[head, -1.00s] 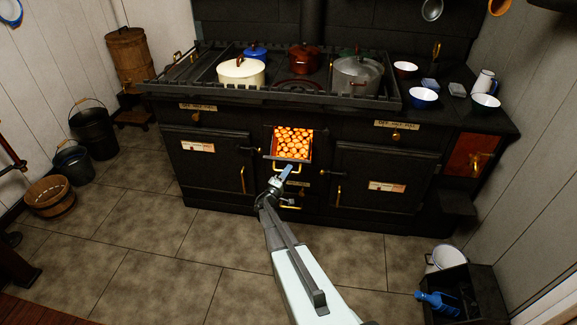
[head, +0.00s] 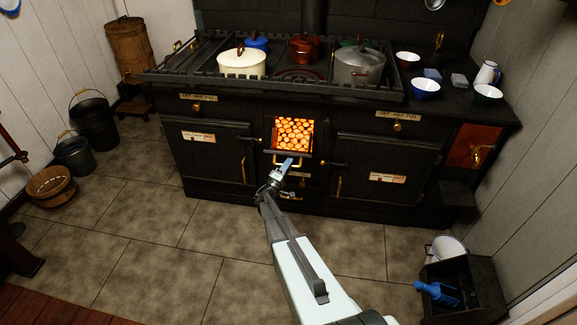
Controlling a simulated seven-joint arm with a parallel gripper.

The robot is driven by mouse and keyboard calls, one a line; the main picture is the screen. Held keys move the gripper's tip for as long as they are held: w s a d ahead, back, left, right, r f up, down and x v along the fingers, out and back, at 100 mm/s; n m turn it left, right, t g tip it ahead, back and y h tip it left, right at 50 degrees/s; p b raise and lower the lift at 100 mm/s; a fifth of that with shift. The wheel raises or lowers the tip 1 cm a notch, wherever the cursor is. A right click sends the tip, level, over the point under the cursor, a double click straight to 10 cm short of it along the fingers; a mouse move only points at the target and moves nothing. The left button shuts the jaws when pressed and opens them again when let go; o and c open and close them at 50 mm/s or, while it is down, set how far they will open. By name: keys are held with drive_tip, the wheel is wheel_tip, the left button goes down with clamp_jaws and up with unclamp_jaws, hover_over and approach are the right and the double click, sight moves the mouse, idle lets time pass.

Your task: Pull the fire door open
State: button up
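The black range (head: 220,112) stands against the back wall. In its middle, glowing coals (head: 293,133) show through the firebox opening. The fire door (head: 270,153) is below the coals; it seems to lean outward at the top, so the opening is uncovered. Its brass bar handle (head: 277,164) runs across the front.
Oven doors with brass handles flank the firebox, the left one (head: 205,155) and the right one (head: 375,165). Pots stand on the railed top. A black crate (head: 485,290) with a blue bottle (head: 437,292) sits at lower right. Buckets (head: 94,125) stand at left. The tiled floor before the range is clear.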

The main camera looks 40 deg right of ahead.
drive_tip(key=shift+r, duration=0.15)
drive_tip(key=v, duration=1.4)
idle(0.4)
